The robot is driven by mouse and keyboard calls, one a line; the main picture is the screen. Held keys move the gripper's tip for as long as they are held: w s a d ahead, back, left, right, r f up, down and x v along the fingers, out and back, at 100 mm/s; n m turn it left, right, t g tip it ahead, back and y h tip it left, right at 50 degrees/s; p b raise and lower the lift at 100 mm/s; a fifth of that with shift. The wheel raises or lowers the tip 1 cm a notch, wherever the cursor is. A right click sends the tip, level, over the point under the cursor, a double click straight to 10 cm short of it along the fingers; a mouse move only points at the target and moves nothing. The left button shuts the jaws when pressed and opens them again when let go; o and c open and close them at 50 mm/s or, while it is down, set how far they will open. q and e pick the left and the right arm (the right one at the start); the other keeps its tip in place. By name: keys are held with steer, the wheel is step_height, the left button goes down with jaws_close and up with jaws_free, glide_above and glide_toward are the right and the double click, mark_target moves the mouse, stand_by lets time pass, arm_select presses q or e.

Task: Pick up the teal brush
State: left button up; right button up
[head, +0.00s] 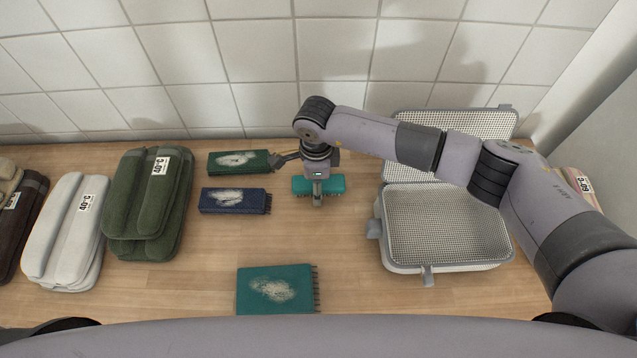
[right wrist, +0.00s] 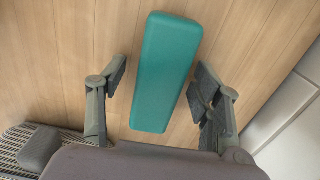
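The teal brush (head: 332,184) lies on the wooden counter towards the back, partly hidden under my right gripper (head: 316,178). In the right wrist view the teal brush (right wrist: 167,72) appears as a plain, smooth long block, lying between the two fingers of my right gripper (right wrist: 160,78). The fingers are spread apart, with a visible gap on each side of the brush. A larger, darker teal-green brush (head: 275,290) with a pale worn patch lies at the front. My left gripper is not in view.
A dark green brush (head: 238,161) and a navy brush (head: 233,200) lie left of my gripper. Folded green towels (head: 148,205) and pale towels (head: 68,230) are farther left. An open mesh-lined case (head: 445,225) stands right, under my arm. A tiled wall (head: 250,60) closes the back.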

steer(key=c, duration=1.2)
steer(key=shift+r, duration=0.15)
step_height(320, 180, up, 20)
steer(key=b, duration=0.2)
steer(key=shift+b, duration=0.35)
steer(key=o, duration=0.6)
steer(key=c, duration=0.4)
steer(key=shift+f, duration=0.2)
steer(key=shift+c, duration=0.2)
